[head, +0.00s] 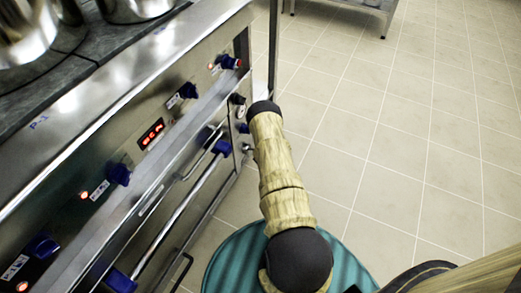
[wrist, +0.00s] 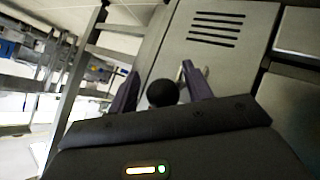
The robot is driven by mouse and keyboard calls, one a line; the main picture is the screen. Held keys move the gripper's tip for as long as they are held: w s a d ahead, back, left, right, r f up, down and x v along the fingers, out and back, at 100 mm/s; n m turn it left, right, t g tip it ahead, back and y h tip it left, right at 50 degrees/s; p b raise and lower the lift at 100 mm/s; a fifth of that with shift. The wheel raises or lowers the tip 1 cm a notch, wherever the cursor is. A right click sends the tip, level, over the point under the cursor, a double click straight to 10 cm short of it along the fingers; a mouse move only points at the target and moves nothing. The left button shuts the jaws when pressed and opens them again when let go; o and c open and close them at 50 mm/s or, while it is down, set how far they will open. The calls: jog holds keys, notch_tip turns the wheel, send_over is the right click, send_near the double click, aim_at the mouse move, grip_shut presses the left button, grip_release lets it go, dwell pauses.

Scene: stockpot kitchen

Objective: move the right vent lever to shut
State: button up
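In the wrist view a round black knob (wrist: 162,93) shows between the two dark purple fingers of my gripper (wrist: 158,80). It looks like the ball end of a vent lever, but I cannot tell which lever it is. The fingers stand apart on either side of it, and no grip on it is visible. A small pale metal piece (wrist: 180,73) shows by the right finger. Behind is a grey panel with dark vent slots (wrist: 216,29). In the head view my arm reaches to the stove's far end, and my gripper is hidden there.
The steel stove front (head: 150,175) has blue knobs (head: 118,173), a red display (head: 151,134) and a long oven handle bar (head: 185,205). Pots (head: 135,8) stand on top. The tiled floor (head: 390,150) to the right is clear, with a metal table (head: 345,10) at the back.

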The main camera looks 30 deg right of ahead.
jog(key=shift+s+f, duration=0.1)
jog(key=shift+s, duration=0.1)
jog(key=p+v, duration=0.6)
jog(key=v, duration=1.1)
jog(key=shift+a, duration=0.15)
